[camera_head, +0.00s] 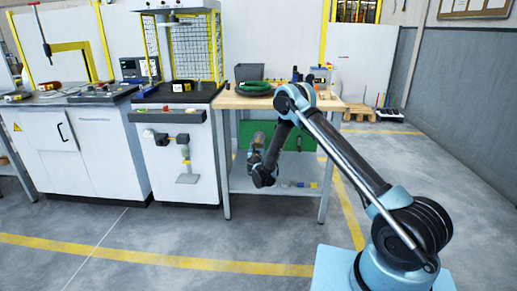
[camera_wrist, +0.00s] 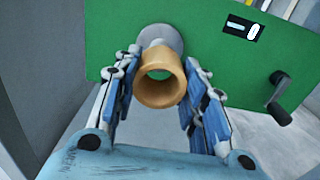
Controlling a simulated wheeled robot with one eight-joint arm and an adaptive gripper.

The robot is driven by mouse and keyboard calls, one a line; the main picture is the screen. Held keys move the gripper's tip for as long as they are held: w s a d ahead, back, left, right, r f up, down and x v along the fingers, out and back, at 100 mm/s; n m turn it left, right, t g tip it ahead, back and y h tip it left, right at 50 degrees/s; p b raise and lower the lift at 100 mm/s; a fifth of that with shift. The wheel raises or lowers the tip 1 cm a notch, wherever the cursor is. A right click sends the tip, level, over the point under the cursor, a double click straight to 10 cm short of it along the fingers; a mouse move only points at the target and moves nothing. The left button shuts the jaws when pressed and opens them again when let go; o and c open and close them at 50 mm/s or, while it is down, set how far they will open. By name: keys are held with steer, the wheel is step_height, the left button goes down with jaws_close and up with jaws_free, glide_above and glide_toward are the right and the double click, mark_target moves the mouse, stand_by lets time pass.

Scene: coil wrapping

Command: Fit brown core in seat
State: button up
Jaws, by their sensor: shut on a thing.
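The brown core (camera_wrist: 160,88) is a short, hollow tan tube, held between the blue fingers of my gripper (camera_wrist: 161,66) in the wrist view. Its open near end faces the wrist camera. Its far end points at a round grey seat (camera_wrist: 157,33) on a green panel (camera_wrist: 118,30). The core overlaps the lower part of the seat in this view, and I cannot tell whether they touch. In the head view, my gripper (camera_head: 257,161) is low in front of the workbench, by the green panel (camera_head: 300,132); the seat is hidden there.
A black crank handle (camera_wrist: 281,98) sticks out at the panel's right. In the head view, the wooden workbench (camera_head: 235,99) carries a green ring (camera_head: 254,87) and a dark bin (camera_head: 249,71). A white cabinet (camera_head: 174,160) stands to its left. The floor in front is clear.

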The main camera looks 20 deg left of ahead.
mark_target(259, 140)
steer(key=shift+x, duration=3.45)
steer(key=o, duration=1.1)
steer(key=shift+a, duration=0.1)
steer(key=v, duration=1.2)
steer(key=shift+w, duration=0.1)
